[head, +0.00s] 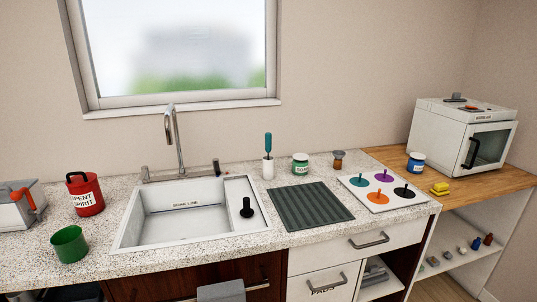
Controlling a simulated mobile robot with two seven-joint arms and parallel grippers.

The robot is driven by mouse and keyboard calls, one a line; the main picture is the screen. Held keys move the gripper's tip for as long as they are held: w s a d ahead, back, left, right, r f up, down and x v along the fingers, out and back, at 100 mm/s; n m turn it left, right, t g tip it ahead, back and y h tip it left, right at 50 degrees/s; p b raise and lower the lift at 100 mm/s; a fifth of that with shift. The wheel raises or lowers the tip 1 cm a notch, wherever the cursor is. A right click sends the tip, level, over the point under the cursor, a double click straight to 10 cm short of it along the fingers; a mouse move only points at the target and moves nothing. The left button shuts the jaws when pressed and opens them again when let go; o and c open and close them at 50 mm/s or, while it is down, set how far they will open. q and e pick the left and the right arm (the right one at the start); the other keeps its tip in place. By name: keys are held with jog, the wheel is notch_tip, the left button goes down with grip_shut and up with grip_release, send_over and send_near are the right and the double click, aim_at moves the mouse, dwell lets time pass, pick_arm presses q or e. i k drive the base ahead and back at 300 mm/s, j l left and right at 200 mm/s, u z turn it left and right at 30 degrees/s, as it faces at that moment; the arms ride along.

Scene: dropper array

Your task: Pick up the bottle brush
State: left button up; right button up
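What looks like the bottle brush (268,143) stands upright behind the sink's right end. Its teal handle points up, and its lower part is hidden inside a small white holder (268,170). The holder stands on the speckled counter near the wall, left of a green jar. Neither of my grippers shows in the head view.
The sink (185,211) has a tall faucet (175,140) behind it and a black knobbed piece (247,208) at its right. A green jar (300,164), a dark ridged mat (311,206) and a white board with coloured discs (356,183) lie right. A red can (85,195) stands left.

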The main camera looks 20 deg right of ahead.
aim_at(267, 135)
jog(key=l+u, duration=0.15)
jog(key=u, duration=0.2)
jog(key=i+l+u, duration=0.1)
jog(key=u, duration=0.25)
jog(key=l+u, duration=0.2)
jog(key=u, duration=0.2)
jog(key=l+u, duration=0.2)
jog(key=l, duration=0.25)
jog(key=k+l+u, duration=0.1)
jog(key=l+u, duration=0.15)
jog(key=l, duration=0.2)
jog(key=k+l, duration=0.1)
jog(key=l, duration=0.35)
jog(key=l+u, duration=0.1)
jog(key=l, duration=0.3)
jog(key=k+l, duration=0.15)
jog(key=l, duration=0.25)
jog(key=k+l, duration=0.1)
jog(key=l, duration=0.35)
jog(key=i+u, duration=0.05)
